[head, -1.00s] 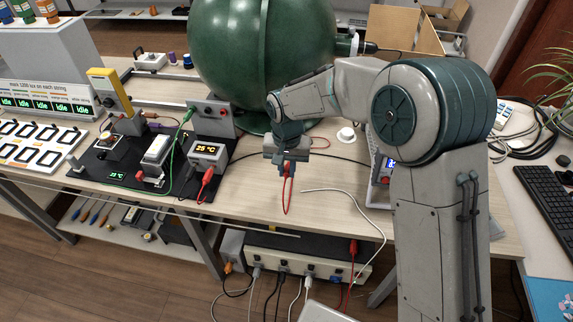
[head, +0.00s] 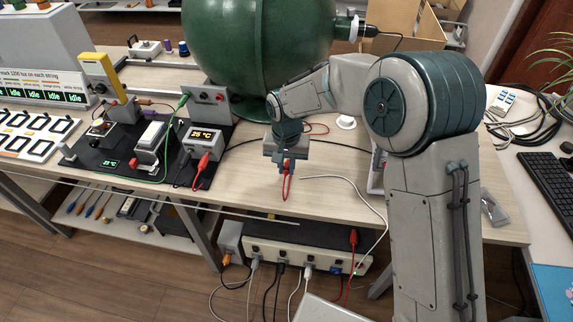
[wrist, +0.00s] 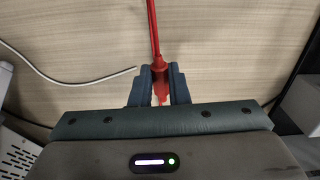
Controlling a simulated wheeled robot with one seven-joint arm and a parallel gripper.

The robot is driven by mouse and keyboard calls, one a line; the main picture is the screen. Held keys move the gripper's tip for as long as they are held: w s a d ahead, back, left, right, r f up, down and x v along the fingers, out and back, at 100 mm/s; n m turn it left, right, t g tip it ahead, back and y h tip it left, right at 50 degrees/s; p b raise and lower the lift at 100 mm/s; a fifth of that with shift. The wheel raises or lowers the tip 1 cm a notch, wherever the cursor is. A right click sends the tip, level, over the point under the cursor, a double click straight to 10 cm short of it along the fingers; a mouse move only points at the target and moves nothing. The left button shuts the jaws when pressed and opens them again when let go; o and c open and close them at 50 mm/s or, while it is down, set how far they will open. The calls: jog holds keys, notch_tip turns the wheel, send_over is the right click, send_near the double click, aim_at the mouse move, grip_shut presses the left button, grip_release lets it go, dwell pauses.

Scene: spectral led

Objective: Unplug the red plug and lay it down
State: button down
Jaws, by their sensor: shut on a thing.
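My gripper (head: 288,164) is shut on a red plug (wrist: 159,73), which sits between the two fingers in the wrist view. Its red lead (wrist: 153,30) runs away from the fingers and shows as a hanging loop in the head view (head: 286,188). The gripper is over the light wooden tabletop (head: 250,178), near the front edge. Whether the plug touches the table I cannot tell. Another red plug (head: 203,163) is at the front of the grey box reading 25 °C (head: 201,141), left of my gripper.
A white cable (head: 340,183) lies right of the gripper. The large green sphere (head: 258,45) stands behind. Tabletop between the black board (head: 120,165) and gripper is mostly clear.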

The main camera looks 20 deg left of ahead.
jog(key=shift+f+b, duration=1.35)
jog(key=shift+f, duration=0.6)
jog(key=c, duration=1.3)
grip_release()
jog(key=shift+r+p, duration=1)
jog(key=shift+r, duration=0.55)
notch_tip(320, 180, up, 14)
jog(key=shift+f, duration=0.1)
